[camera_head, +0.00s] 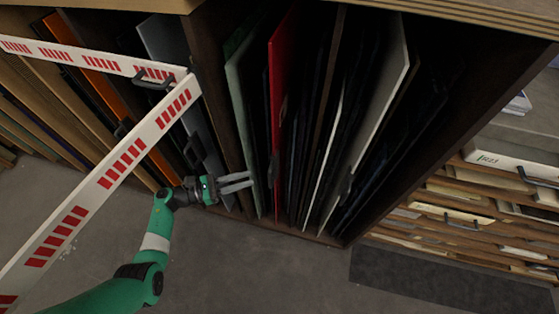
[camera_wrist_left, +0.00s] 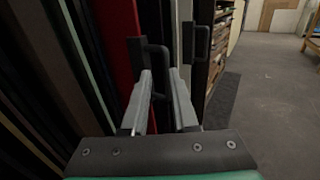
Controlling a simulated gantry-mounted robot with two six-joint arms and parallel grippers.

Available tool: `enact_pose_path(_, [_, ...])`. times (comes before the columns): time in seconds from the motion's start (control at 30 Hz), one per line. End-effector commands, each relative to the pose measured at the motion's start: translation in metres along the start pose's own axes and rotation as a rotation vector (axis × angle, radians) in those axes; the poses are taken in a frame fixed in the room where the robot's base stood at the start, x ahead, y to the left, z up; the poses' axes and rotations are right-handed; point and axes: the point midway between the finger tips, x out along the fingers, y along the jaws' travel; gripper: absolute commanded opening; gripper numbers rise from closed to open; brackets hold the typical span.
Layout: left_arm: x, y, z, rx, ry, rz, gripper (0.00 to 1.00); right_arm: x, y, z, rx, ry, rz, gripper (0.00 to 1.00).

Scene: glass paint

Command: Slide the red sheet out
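The red sheet (camera_head: 282,70) stands upright among other sheets in the middle bay of the wooden rack, with a dark handle (camera_head: 274,168) on its front edge. In the left wrist view the red sheet (camera_wrist_left: 118,40) is ahead and left, and a black bar handle (camera_wrist_left: 160,65) shows just beyond the fingertips, partly hidden by the left finger. My left gripper (camera_head: 250,182) is in front of the rack, a little left of the red sheet's handle, and points at it. Its fingers (camera_wrist_left: 162,78) are apart with nothing held between them. My right gripper is in neither view.
A white barrier with red marks (camera_head: 122,162) crosses the left side, near my left arm. Pale grey-green (camera_head: 240,110) and white (camera_head: 385,100) sheets flank the red one. A low shelf unit (camera_head: 465,215) stands right, with a dark mat (camera_head: 450,280) before it. The grey floor in front is open.

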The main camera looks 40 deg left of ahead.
Motion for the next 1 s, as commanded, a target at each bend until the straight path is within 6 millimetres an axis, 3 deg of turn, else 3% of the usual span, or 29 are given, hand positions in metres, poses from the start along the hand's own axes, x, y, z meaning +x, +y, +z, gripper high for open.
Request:
enact_pose_path(0.17, [0.021,-0.001,-0.002,0.0,-0.001,-0.006,0.27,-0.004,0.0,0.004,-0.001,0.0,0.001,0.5])
enact_pose_path(0.4, [0.075,-0.002,-0.003,0.002,-0.001,-0.005,0.27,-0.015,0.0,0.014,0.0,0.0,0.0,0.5])
enact_pose_path(0.6, [0.107,-0.001,-0.002,0.0,0.0,-0.002,0.27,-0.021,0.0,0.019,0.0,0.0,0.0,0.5])
enact_pose_path(0.97, [0.115,-0.001,0.0,-0.001,0.0,0.001,0.27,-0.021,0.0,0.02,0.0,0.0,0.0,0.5])
enact_pose_path(1.0, [0.115,-0.001,0.0,-0.001,0.0,0.001,0.2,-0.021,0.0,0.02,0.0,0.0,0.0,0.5])
